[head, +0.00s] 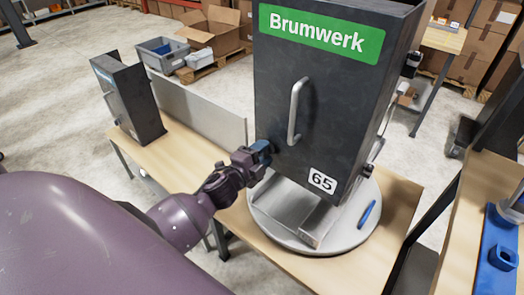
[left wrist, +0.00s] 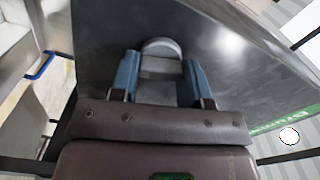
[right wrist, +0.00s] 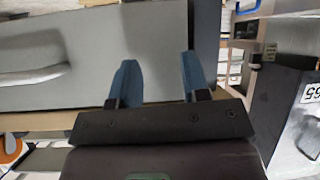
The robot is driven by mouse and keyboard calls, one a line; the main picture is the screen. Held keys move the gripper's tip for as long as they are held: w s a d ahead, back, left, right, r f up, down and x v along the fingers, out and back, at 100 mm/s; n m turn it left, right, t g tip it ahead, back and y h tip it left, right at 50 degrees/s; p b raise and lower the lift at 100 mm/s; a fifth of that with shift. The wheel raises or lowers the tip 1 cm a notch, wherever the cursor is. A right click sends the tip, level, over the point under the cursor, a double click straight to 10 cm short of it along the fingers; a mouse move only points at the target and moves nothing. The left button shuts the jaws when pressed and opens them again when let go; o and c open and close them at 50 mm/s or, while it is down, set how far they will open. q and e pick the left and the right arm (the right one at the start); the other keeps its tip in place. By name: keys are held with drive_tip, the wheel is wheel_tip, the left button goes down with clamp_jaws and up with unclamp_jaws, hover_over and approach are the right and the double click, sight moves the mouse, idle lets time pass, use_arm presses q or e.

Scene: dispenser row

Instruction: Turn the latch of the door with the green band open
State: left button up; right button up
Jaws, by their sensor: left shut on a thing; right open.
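The dark door (head: 335,120) with the green band (head: 320,32) reading "Brumwerk" is on a tall black dispenser marked 65, centre right in the head view. It has a pale vertical handle (head: 295,110). My left gripper (head: 262,152) is at the door's left edge, below the handle, and mostly hides the latch there. In the left wrist view the latch (left wrist: 161,46) is a grey piece with a rounded end, between the blue fingers, which are shut on it. Its turn angle is hard to tell. My right gripper (right wrist: 155,80) is open and empty before a grey panel.
The dispenser stands on a round grey turntable (head: 265,215), with a metal tray (head: 290,213) at its foot and a blue pen-like thing (head: 367,214). A smaller dark dispenser (head: 130,100) stands on the table at left. A blue holder (head: 500,255) lies on the right table.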

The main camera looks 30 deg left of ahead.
use_arm(q)
drive_tip(key=shift+m, duration=1.5)
use_arm(e)
drive_tip(key=shift+s+d+f, duration=0.15)
drive_tip(key=shift+s, duration=0.4)
drive_tip(key=shift+w, duration=0.15)
use_arm(q)
drive_tip(key=o, duration=0.9)
use_arm(e)
drive_tip(key=shift+w+r, duration=0.4)
drive_tip(key=shift+r, duration=0.05)
